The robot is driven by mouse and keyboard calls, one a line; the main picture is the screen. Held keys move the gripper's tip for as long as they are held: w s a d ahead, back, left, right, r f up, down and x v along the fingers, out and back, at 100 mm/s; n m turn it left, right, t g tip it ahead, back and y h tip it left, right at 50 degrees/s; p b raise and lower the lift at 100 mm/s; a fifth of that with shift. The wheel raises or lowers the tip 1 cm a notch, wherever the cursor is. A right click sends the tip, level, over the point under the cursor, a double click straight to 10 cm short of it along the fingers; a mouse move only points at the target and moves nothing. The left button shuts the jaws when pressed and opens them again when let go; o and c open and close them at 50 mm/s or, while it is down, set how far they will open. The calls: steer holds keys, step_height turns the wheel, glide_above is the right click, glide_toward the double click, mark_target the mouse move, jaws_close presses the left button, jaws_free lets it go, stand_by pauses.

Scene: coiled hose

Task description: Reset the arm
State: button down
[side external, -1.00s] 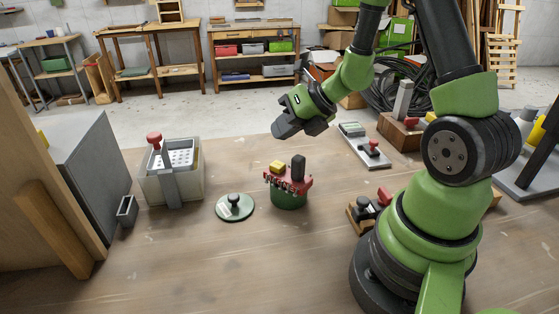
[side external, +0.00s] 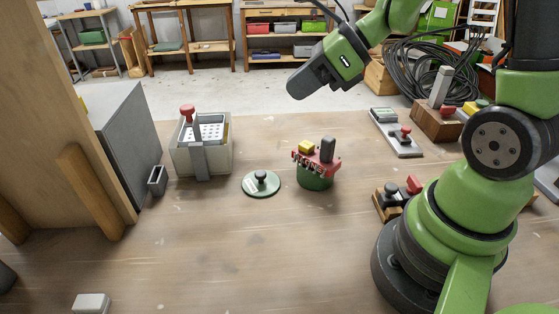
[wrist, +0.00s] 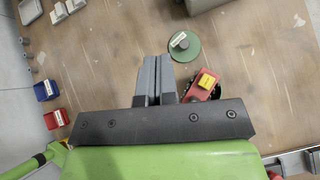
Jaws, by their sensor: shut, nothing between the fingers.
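My gripper (side external: 298,90) is raised above the wooden table, well clear of everything on it. In the wrist view its two grey fingers (wrist: 154,80) lie together with nothing between them. Below and a little right of it in the side view is a green pot with a red rack (side external: 316,168), carrying a yellow block and a dark upright piece. The red rack also shows in the wrist view (wrist: 200,88), partly hidden by the gripper. A green disc with a black knob (side external: 261,182) lies beside the pot; it shows in the wrist view too (wrist: 185,46).
A grey box with a red-knobbed lever (side external: 201,148) stands at left, near a grey panel (side external: 130,140). The front middle of the table (side external: 240,250) is clear.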

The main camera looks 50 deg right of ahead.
steer(key=s+a+r+n+h, duration=0.1)
steer(key=s+r+n, duration=0.3)
steer(key=n, duration=0.9)
steer(key=s+a+r+n+h, duration=0.2)
steer(key=s+r+n, duration=0.3)
steer(key=s+n, duration=0.4)
steer(key=n, duration=0.3)
steer(key=shift+s+a+n+h, duration=0.15)
steer(key=shift+a+n+h, duration=0.15)
steer(key=shift+n+h, duration=0.1)
steer(key=n+g+h, duration=0.2)
steer(key=n+g, duration=0.6)
steer(key=n, duration=0.5)
glide_above(301, 143)
step_height(301, 143, down, 8)
steer(key=shift+f, duration=0.1)
step_height(301, 143, down, 14)
steer(key=shift+f, duration=0.1)
